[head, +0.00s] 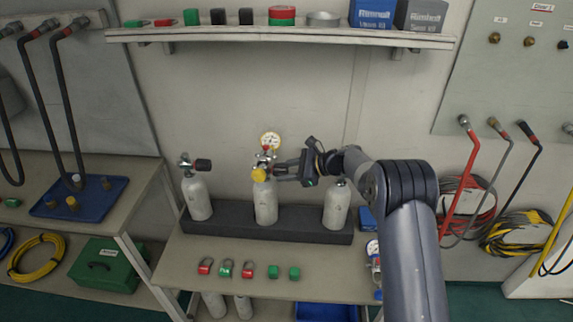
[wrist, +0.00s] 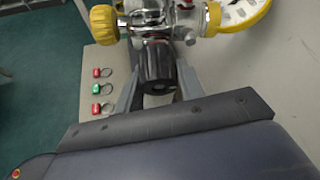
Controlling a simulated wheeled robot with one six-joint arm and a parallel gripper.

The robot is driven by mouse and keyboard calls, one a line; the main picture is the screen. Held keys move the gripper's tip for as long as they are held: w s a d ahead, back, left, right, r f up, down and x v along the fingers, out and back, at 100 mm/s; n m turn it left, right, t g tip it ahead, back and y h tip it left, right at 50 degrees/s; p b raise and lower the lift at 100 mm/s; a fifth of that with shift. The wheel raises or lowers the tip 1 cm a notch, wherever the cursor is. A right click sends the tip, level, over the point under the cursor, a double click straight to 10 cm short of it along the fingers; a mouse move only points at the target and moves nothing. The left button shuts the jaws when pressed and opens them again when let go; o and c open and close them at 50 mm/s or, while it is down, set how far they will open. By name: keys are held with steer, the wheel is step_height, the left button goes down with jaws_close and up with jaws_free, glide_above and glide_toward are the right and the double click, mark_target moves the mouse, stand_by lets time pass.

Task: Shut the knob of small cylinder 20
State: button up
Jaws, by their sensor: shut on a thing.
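Three small pale cylinders stand in a dark rack (head: 320,233) on the bench. The middle cylinder (head: 265,205) carries a metal valve (head: 264,158), a yellow knob (head: 259,174) and a round yellow-rimmed gauge (head: 270,141). No number can be read on any cylinder. My gripper (head: 279,170) is at the middle cylinder's valve, from the right. In the wrist view its fingers (wrist: 157,88) are on either side of a black knob (wrist: 155,64) and shut on it. The valve (wrist: 155,20), yellow knob (wrist: 103,24) and gauge (wrist: 240,10) lie just beyond.
The left cylinder (head: 197,197) has a black knob (head: 203,165); the right cylinder (head: 337,205) is partly behind my arm. Red and green padlocks (head: 226,268) lie along the bench front. A shelf (head: 290,36) with boxes is above. Hoses hang on both sides.

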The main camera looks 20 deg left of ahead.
mark_target(286, 167)
steer(key=shift+m+g+p, duration=0.3)
steer(key=shift+p, duration=0.05)
stand_by(0.4)
steer(key=o, duration=1)
step_height(286, 167, up, 10)
steer(key=shift+b, duration=0.8)
